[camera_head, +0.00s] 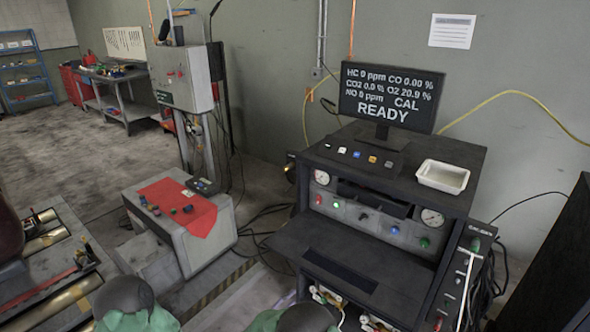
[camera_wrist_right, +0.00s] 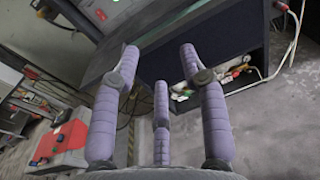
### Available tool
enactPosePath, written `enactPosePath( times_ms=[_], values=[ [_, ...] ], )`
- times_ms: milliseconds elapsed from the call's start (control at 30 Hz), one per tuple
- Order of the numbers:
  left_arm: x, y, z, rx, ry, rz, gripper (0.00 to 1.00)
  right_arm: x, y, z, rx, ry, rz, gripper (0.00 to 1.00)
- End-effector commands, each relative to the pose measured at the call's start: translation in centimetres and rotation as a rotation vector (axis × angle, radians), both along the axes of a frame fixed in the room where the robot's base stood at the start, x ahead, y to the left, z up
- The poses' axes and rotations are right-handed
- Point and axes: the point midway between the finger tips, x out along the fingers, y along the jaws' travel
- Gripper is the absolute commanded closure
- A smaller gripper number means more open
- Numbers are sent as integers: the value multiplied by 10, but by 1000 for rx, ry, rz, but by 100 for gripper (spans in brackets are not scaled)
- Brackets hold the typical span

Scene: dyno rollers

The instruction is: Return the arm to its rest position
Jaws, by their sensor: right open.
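My right gripper (camera_wrist_right: 159,62) shows large in the right wrist view. Its purple padded fingers are spread apart, with nothing held between them. In the head view only a small purple bit of the right gripper (camera_head: 285,299) shows at the bottom edge, in front of the black analyzer cabinet (camera_head: 280,243); the rest is hidden behind my own dark, rounded arm part. In the wrist view the cabinet's dark side (camera_wrist_right: 222,35) lies beyond the fingers, which look apart from it. My left gripper is not in view.
A monitor (camera_head: 388,98) reading READY and a white tray (camera_head: 442,176) stand on the cabinet. Hoses (camera_head: 325,298) sit in its lower opening. A grey console with a red cloth (camera_head: 178,204) stands left. Rollers (camera_head: 45,240) lie far left. Cables cross the floor between console and cabinet.

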Motion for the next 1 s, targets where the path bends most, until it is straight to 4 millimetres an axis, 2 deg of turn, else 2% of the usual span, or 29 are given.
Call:
enactPosePath(
  times_ms=[333,567,667,767,833,900,1000],
  values=[
    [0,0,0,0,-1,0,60,-17,-40,-50,111,163,-101,56],
    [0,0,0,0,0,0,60,-50,-76,-100,252,323,-232,56],
    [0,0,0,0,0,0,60,-77,-94,-128,350,411,-325,56],
    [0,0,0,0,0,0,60,-120,-113,-162,500,520,-472,56],
    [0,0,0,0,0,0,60,-159,-121,-185,636,591,-608,56],
    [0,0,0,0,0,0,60,-200,-122,-203,786,643,-764,56],
    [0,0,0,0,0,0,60,-250,-113,-218,1003,673,-997,56]
  ],
)
